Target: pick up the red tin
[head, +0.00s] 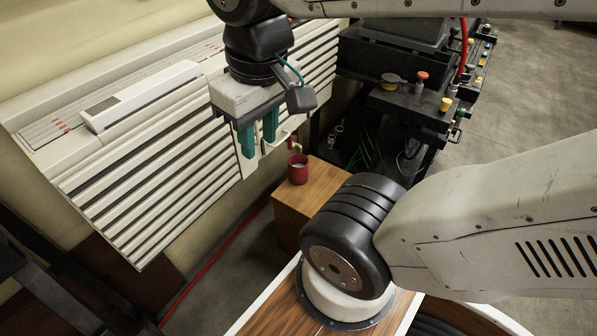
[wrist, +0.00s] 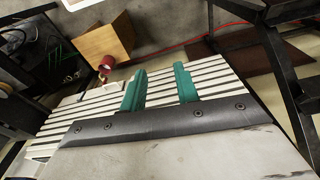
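The red tin (head: 298,169) is a small open-topped cylinder with a pale inside, upright near the back left corner of a wooden block (head: 310,196). In the wrist view the red tin (wrist: 105,68) shows at the edge of the wooden block (wrist: 103,44), left of the fingers. My gripper (head: 259,144) hangs above and left of the tin in the head view, apart from it. Its two green fingers are spread with a gap between them in the wrist view (wrist: 160,88), and nothing is between them.
A white slatted unit (head: 165,150) stands along the wall at left, behind my gripper. Dark machinery with knobs (head: 405,100) stands right of the block. A red hose (head: 215,262) runs along the floor. A dark frame (head: 60,285) is at lower left.

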